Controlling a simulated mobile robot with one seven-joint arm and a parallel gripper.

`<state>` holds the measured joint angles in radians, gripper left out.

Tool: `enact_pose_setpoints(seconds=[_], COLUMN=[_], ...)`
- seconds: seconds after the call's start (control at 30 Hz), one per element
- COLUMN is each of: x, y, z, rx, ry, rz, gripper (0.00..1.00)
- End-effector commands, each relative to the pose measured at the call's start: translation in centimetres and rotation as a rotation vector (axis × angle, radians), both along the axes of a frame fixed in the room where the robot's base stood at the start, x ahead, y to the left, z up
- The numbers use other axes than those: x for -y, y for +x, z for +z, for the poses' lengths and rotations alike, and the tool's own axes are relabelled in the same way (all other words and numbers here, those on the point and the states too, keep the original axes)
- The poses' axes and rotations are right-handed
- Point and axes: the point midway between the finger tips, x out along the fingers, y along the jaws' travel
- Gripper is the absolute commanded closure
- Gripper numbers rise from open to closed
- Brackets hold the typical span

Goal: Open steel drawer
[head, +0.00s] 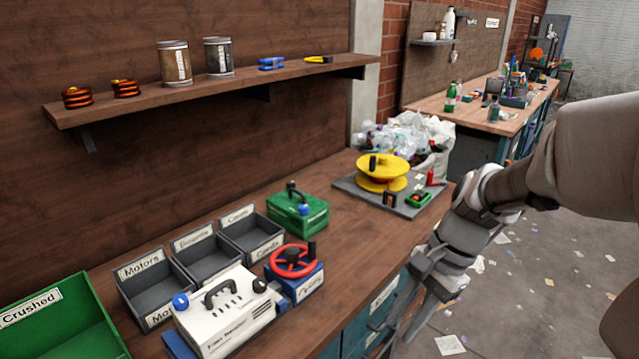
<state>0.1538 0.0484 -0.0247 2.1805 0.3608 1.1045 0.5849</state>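Blue-teal drawer fronts with white labels sit under the front edge of the wooden workbench in the head view. An upper label (384,292) and a lower label (372,338) show, but the writing is too small to read, so I cannot tell which drawer is the steel one. The drawer fronts (355,330) look closed where visible. My gripper (402,325) points down in front of the drawers, at the right of the bench edge. Its fingers look spread with nothing between them. It partly hides the drawer fronts, and contact with a handle cannot be made out.
The bench holds a white machine (225,312), a red-wheeled blue device (293,270), a green box (298,212), grey bins (205,255) and a yellow reel (383,172). A green crate (60,325) is at left. The floor (545,290) at right is open, with scattered scraps.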

Motion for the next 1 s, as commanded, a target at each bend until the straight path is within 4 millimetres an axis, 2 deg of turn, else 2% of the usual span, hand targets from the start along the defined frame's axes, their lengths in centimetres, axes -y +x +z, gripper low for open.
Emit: enact_pose_setpoints(seconds=[0.03,0.27,0.5,0.77,1.0], x=[0.1,0.0,0.2,0.2,-0.1], y=[0.7,3.1,4.8,5.2,4.1], z=[-2.5,-10.4,-19.5,-30.3,-40.6], rx=[-0.067,-0.353,-0.668,-1.03,-1.384], ry=[0.028,0.133,0.218,0.286,0.327], rz=[-0.065,-0.364,-0.666,-0.975,-1.23], gripper=[0.68,0.68,0.68,0.68,0.68])
